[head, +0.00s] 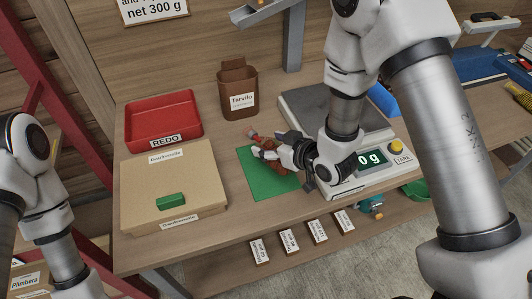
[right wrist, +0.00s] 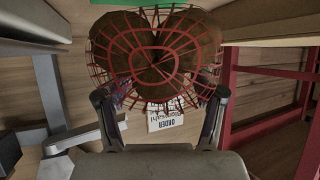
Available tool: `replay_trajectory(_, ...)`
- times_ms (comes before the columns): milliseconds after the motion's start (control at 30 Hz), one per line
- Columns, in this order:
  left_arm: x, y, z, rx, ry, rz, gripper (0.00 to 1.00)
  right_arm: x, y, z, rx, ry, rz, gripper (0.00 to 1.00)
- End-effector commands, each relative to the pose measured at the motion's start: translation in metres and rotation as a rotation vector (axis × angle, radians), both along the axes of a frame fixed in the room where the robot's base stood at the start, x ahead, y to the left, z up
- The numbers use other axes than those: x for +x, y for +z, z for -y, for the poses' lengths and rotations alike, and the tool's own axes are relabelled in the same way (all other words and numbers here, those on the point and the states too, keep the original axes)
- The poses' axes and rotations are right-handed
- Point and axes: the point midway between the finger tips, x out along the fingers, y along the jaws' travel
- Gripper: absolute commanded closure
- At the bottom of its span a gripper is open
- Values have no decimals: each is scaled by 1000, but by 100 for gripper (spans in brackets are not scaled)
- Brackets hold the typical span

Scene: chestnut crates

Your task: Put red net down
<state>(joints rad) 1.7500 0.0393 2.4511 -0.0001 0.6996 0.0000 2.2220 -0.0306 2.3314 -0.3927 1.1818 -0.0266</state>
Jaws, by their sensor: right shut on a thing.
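My right gripper (head: 272,152) is shut on the red net (right wrist: 157,60), which is filled with brown chestnuts. In the right wrist view the net sits between my two fingers (right wrist: 160,115). In the head view the red net (head: 270,168) is over the green mat (head: 252,180), partly hidden by my gripper. I cannot tell whether it touches the mat. My left arm shows at the left edge of the head view, but its gripper is out of the picture.
A scale (head: 375,178) reading 0 g stands right of the mat. A cardboard box (head: 140,190) with a green block (head: 171,201) and a red REDO tray (head: 162,112) are at the left. A brown Tarvilo container (head: 238,88) stands behind. Labels (head: 289,241) line the front edge.

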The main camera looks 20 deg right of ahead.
Motion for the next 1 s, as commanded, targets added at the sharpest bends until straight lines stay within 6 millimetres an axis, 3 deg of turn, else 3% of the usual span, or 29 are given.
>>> replay_trajectory(233,0,5,0,0,1,1,100,0,-42,0,0,1,-1,82)
replay_trajectory(600,1,1,0,0,1,1,100,1,-50,0,-1,1,3,82)
replay_trajectory(633,0,1,0,0,1,1,100,1,-50,0,-1,1,2,28)
replay_trajectory(700,0,2,0,0,1,1,100,1,-49,-1,-1,1,2,7)
replay_trajectory(1000,1,2,0,0,1,2,100,1,-49,0,0,0,1,7)
